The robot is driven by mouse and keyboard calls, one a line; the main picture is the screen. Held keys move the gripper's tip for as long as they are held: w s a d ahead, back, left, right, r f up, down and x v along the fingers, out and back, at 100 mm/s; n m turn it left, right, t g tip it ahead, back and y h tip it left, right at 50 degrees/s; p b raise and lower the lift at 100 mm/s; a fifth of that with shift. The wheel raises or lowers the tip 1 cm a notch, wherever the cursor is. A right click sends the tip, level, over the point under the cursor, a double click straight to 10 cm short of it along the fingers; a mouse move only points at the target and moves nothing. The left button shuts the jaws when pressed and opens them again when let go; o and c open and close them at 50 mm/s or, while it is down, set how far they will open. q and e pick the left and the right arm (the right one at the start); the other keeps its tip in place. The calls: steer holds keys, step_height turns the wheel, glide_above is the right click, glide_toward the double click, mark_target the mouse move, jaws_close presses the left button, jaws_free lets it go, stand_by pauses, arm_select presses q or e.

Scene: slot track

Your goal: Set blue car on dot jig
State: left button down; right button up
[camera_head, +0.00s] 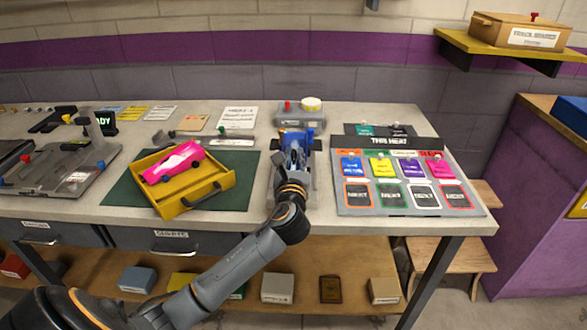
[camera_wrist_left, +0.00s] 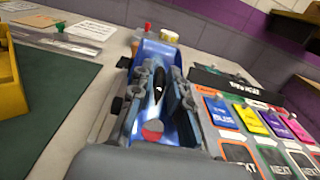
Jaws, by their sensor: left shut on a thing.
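The blue car (camera_wrist_left: 155,122) is between the fingers of my left gripper (camera_head: 294,160), which is shut on it. The car has a dark cockpit and a red-and-white round mark, and its blue end (camera_head: 292,137) shows past the gripper in the head view. In the wrist view the left gripper (camera_wrist_left: 160,85) has a finger on each side of the car body. A light grey flat piece (camera_head: 314,183), perhaps the dot jig, lies under and beside the car. The car and gripper cover most of it, so I cannot tell whether they touch. My right gripper is not in view.
A yellow tray (camera_head: 207,196) with a pink car (camera_head: 173,161) stands on a green mat (camera_head: 123,193) at left. A grey box (camera_head: 290,118) with a red button is behind the blue car. A heat board (camera_head: 465,207) with coloured cards is at right.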

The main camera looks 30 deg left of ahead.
mark_target(294, 167)
arm_select(q)
steer(key=shift+f, duration=1.45)
steer(key=shift+f, duration=0.1)
steer(key=shift+f, duration=0.4)
steer(key=c, duration=1.3)
jaws_free()
steer(key=shift+r, duration=0.5)
steer(key=v, duration=1.2)
